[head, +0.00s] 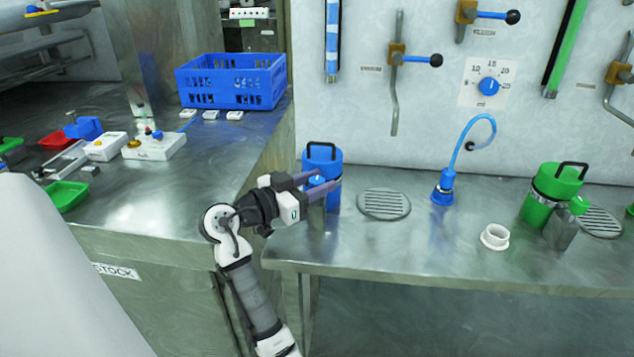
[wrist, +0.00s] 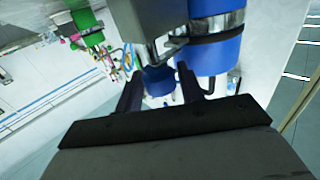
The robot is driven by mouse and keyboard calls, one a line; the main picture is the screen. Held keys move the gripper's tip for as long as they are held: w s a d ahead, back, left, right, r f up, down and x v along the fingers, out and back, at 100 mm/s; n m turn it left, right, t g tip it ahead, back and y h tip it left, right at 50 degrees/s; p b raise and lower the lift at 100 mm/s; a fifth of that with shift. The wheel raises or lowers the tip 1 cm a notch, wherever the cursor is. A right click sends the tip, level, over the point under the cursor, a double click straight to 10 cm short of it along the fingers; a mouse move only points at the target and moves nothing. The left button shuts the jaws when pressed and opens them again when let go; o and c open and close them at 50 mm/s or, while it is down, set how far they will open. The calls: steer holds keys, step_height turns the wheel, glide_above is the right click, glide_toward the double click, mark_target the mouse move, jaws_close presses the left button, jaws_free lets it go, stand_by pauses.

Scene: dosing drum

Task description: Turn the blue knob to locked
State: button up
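A blue drum (head: 330,158) with a black handle stands at the left end of the right-hand counter; its blue side also shows in the wrist view (wrist: 218,48). The small blue knob (head: 316,181) is at its front, by a grey metal block (wrist: 160,18). In the wrist view the knob (wrist: 158,80) appears between my fingertips. My gripper (head: 322,184) reaches in from the left, its two dark fingers apart, one either side of the knob. I cannot tell whether they touch it. The knob's pointer and any lock marking cannot be made out.
A round drain grate (head: 384,204) and a blue curved spout (head: 446,185) stand to the right. A white ring (head: 495,237) and a green drum (head: 548,195) are further right. A blue dial (head: 488,86) with numbers is on the wall. A blue crate (head: 232,82) sits on the left counter.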

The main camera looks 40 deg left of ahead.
steer(key=b+v, duration=0.2)
steer(key=v, duration=1.1)
steer(key=shift+s+b, duration=0.25)
steer(key=shift+b, duration=0.1)
steer(key=shift+a, duration=0.1)
